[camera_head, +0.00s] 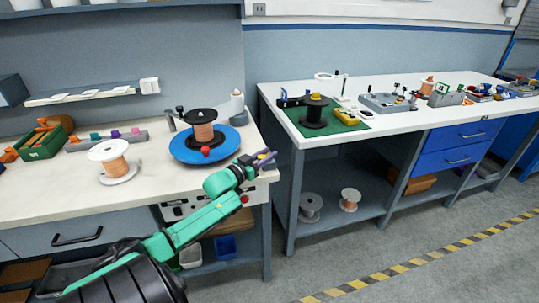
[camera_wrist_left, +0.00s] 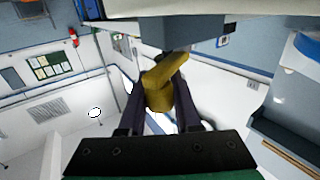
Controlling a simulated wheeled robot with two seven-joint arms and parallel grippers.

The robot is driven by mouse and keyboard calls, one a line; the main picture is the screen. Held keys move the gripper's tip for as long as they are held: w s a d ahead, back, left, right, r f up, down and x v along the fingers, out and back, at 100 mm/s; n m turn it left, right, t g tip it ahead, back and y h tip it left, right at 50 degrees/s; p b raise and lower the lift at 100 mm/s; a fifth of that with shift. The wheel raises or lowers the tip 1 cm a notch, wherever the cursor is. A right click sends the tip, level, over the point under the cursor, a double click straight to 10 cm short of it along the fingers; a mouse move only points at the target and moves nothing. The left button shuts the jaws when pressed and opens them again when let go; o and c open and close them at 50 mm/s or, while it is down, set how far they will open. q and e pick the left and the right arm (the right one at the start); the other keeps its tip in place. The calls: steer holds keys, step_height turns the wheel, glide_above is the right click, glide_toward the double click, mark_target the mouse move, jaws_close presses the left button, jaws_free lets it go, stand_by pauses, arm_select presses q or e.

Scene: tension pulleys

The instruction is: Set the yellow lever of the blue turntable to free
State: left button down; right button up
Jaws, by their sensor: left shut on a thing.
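The blue turntable (camera_head: 232,142) is a flat disc on the left bench in the head view, with a black and copper spool (camera_head: 201,127) standing on it. My left gripper (camera_head: 266,158) is at the bench's front right corner, just right of the turntable. In the left wrist view, the yellow lever (camera_wrist_left: 162,85) is between the two dark fingers, which are shut on it. The lever joins a grey block (camera_wrist_left: 180,33) under the bench edge. In the head view the gripper hides the lever. My right gripper is not in view.
A white spool (camera_head: 110,163) and a green crate (camera_head: 42,142) stand on the left bench. A red knob (camera_head: 244,199) is on the bench front below my gripper. The right bench (camera_head: 300,137) carries a green mat and several fixtures. The floor in front is clear.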

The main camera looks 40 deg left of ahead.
arm_select(q)
steer(key=shift+f, duration=0.1)
steer(key=c, duration=0.9)
jaws_free()
steer(key=o, duration=0.3)
steer(key=shift+w+a+f, duration=0.1)
steer(key=shift+w, duration=0.1)
steer(key=s+p, duration=0.1)
steer(key=s, duration=1.3)
steer(key=shift+s+d, duration=0.25)
steer(key=shift+s, duration=0.1)
steer(key=shift+c, duration=0.4)
